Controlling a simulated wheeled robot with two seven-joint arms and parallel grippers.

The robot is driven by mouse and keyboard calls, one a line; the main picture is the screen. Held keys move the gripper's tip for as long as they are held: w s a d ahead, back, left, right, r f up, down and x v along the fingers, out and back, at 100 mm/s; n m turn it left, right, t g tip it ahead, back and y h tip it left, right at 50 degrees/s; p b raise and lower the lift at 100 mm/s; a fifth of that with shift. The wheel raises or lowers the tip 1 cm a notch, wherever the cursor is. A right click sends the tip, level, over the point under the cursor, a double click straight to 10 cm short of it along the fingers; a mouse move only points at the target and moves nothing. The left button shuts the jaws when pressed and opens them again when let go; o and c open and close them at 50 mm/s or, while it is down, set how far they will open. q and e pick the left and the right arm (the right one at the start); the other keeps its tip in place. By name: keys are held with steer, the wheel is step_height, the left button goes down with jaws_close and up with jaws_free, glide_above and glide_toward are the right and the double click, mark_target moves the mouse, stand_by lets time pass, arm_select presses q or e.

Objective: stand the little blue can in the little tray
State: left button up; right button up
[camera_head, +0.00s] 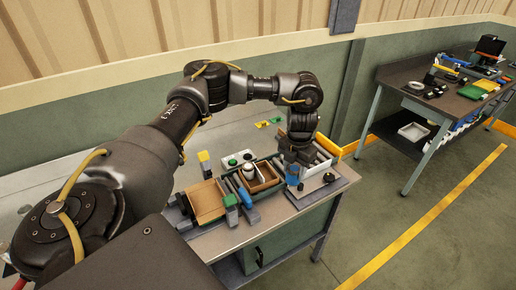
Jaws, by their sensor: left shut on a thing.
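My left gripper (293,162) reaches down from above over the right part of the table. It is shut on a little blue can (293,180), which shows just below the fingers. The can looks upright, over a flat grey board; I cannot tell whether it touches the board. To its left is a small brown-lined tray (268,188) with dark walls, and a white, dark-banded item (248,171) stands at its left part. Further left is a wider tan tray (207,200). I cannot tell which one is the little tray. My right gripper is not in view.
Blue and green pieces (244,197) stand between the two trays. A board with green buttons (236,160) lies behind the trays. A second workbench (405,78) stands at the far right.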

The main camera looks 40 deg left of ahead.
mark_target(269, 170)
arm_select(q)
steer(key=shift+a, duration=0.15)
steer(key=w+a+f+b, duration=0.2)
steer(key=a+f, duration=0.2)
steer(key=a, duration=0.2)
steer(key=w+a+f+b, duration=0.1)
steer(key=a+f+b, duration=0.2)
steer(key=a+f, duration=0.2)
steer(key=shift+w+a, duration=0.35)
steer(key=shift+a, duration=0.35)
steer(key=shift+a+f+b, duration=0.2)
steer(key=shift+f+b, duration=0.15)
steer(key=shift+b, duration=0.15)
steer(key=f+b, duration=0.3)
steer(key=shift+w+a+f+b, duration=0.1)
steer(key=shift+a+f+b, duration=0.1)
steer(key=shift+f+b, duration=0.1)
steer(key=shift+r, duration=0.15)
